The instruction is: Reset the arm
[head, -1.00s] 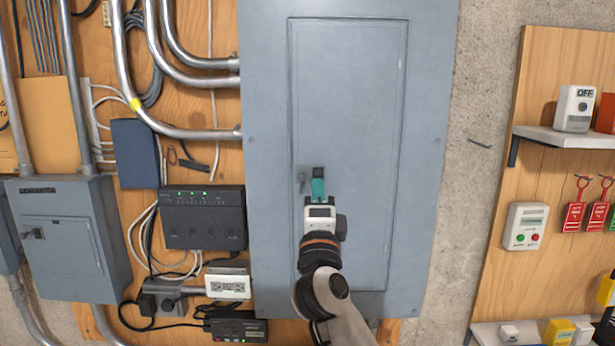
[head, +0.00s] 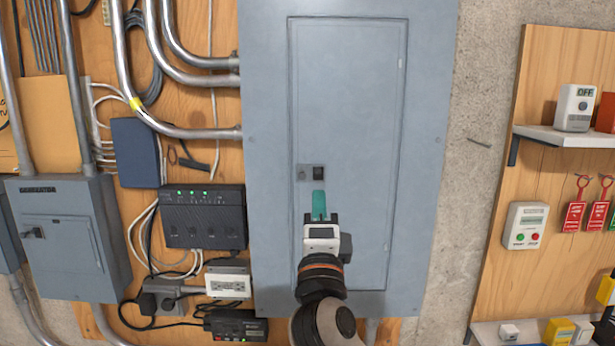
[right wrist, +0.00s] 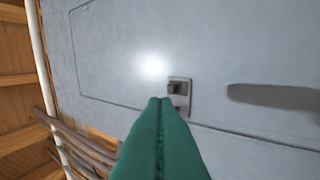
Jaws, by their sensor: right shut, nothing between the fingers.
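My right gripper (head: 319,207) is in front of the large grey electrical panel (head: 346,60), just below the small dark latch (head: 318,173) on its door. The green fingers are shut with nothing between them. In the right wrist view, the closed green fingertips (right wrist: 160,103) point toward the panel, and the latch (right wrist: 179,90) shows just beyond them, apart from them as far as I can tell. The panel door is closed. My left gripper is not in view.
A grey generator box (head: 68,262), a black device with green lights (head: 203,217) and a power outlet (head: 228,284) are left of the panel. At right, a wooden board holds a shelf (head: 560,137), red tags (head: 574,216) and a white button box (head: 525,225).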

